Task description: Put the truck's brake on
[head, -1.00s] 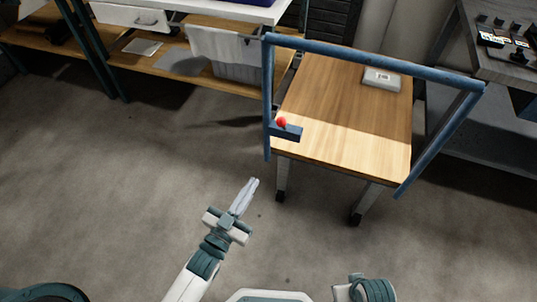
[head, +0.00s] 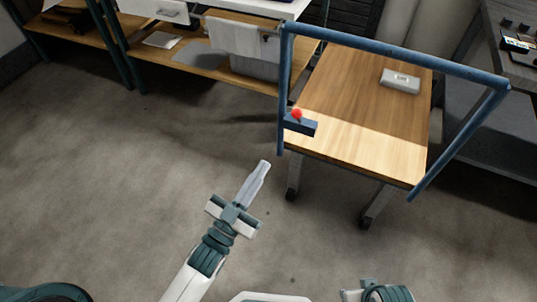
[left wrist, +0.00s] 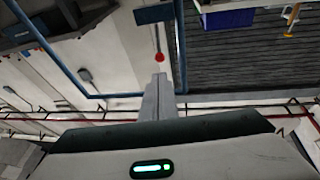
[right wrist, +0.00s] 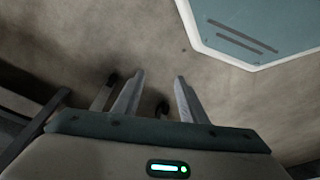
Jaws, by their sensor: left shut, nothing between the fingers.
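The truck (head: 365,95) has a wooden deck and a blue tube handle frame (head: 282,85). Its brake lever has a red knob (head: 297,114) and sits at a dark blue bracket (head: 300,125) on the frame's left side. The knob (left wrist: 159,58) hangs on a thin stalk in the left wrist view, just beyond my fingertips. My left gripper (head: 264,164) is shut and empty, short of the bracket and apart from it, pointing towards it. My right gripper (right wrist: 158,76) is open and empty, low by my body, and its fingers are hidden in the head view.
A small grey box with a label (head: 400,81) lies on the deck. A shelving bench (head: 200,60) stands behind on the left, and a grey table (head: 495,120) stands close on the right. The concrete floor (head: 110,180) left of the truck is clear.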

